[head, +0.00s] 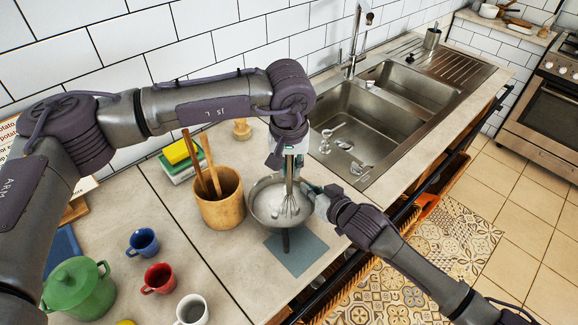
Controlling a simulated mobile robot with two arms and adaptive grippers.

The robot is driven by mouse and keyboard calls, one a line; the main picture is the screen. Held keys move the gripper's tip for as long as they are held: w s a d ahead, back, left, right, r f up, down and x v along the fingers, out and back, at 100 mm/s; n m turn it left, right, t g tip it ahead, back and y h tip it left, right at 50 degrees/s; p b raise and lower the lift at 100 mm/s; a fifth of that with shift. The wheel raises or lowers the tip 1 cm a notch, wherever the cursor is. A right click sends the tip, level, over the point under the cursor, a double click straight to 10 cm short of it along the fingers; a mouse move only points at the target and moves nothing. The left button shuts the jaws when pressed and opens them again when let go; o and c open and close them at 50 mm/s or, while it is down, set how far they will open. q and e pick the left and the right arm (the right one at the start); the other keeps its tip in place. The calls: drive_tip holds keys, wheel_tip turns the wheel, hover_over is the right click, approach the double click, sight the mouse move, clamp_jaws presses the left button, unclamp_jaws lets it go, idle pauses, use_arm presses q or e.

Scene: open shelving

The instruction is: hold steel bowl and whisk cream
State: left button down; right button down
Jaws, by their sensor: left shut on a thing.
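The steel bowl (257,211) stands on the counter at the back edge of a blue-grey mat, with white cream (272,203) inside. A dark handle-like piece extends from its front over the mat. My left gripper (290,158) is above the bowl, shut on the upright whisk (290,202). The whisk's wire head is down inside the bowl, at the cream. My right gripper (313,198) is at the bowl's right rim. Its fingers are small and partly hidden, so I cannot tell whether they grip the rim.
A wooden crock (221,208) with wooden utensils stands close left of the bowl. Sponges (180,152) lie behind it. Blue (143,242), red (159,279) and white (191,310) mugs and a green pot (78,290) are left. The double sink (365,125) is right. The mat (301,255) is mostly clear.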

use_arm(q)
drive_tip(key=shift+r, duration=5.45)
use_arm(e)
drive_tip(key=shift+f, duration=0.1)
drive_tip(key=c, duration=1.2)
unclamp_jaws()
drive_tip(key=shift+c, duration=0.2)
drive_tip(key=v, duration=1.2)
use_arm(q)
drive_tip(key=shift+d+f, duration=0.1)
use_arm(e)
drive_tip(key=shift+d, duration=0.1)
